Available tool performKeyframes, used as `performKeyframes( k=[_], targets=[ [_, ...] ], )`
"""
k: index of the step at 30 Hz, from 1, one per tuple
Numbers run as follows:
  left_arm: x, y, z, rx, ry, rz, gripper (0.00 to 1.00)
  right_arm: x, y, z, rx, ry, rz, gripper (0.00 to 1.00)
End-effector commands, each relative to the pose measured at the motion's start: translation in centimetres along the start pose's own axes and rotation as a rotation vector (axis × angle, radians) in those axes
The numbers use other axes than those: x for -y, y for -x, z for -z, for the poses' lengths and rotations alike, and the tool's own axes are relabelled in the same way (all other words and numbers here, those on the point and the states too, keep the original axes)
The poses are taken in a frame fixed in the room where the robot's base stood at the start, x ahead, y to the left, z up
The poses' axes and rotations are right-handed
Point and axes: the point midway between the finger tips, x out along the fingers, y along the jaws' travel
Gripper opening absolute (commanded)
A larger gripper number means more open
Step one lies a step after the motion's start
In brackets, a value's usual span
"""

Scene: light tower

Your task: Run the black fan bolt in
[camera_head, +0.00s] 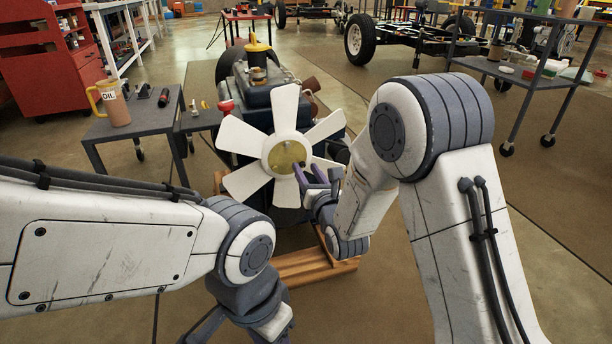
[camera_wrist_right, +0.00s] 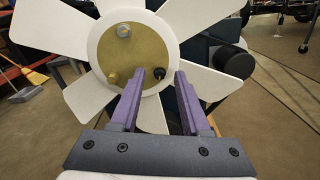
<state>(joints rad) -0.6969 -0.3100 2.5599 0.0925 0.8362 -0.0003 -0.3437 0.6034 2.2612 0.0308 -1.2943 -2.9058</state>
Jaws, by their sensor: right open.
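The black fan bolt (camera_wrist_right: 165,73) sits at the lower right of the brass hub plate (camera_wrist_right: 143,55) of the white fan (camera_wrist_right: 105,42), in the right wrist view. My right gripper (camera_wrist_right: 170,73) is open, with its purple fingertips close around the black bolt, one on each side. I cannot tell whether they touch it. A brass bolt (camera_wrist_right: 113,78) and a grey bolt (camera_wrist_right: 124,30) also sit in the plate. In the head view the fan (camera_head: 286,150) faces me, and my right gripper (camera_head: 309,171) reaches its hub from the right. My left arm ends low in front; its fingers are not seen.
The fan is mounted on a dark engine (camera_head: 262,95) above a wooden support (camera_head: 310,266). A low grey table (camera_head: 150,118) at left holds an oil jug (camera_head: 114,103) and small tools. A wheeled shelf cart (camera_head: 520,70) stands at right. Floor between cart and engine is open.

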Motion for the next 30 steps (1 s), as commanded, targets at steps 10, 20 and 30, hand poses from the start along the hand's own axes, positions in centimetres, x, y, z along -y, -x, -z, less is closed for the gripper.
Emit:
performKeyframes(
  k=[10,20,30],
  targets=[
    [0.02,-0.34,-0.02,0.0,0.0,0.0,0.5,0.0,-0.96,-0.03,-0.001,0.0,0.0,0.46],
    [0.03,-0.35,-0.02,0.0,0.0,0.0,0.5,-0.02,-0.93,-0.01,-0.001,0.0,0.0,0.0],
    [0.02,-0.27,-0.02,0.0,0.0,0.0,0.5,-0.01,-0.92,0.0,-0.001,-0.059,0.0,0.0]
  ],
)
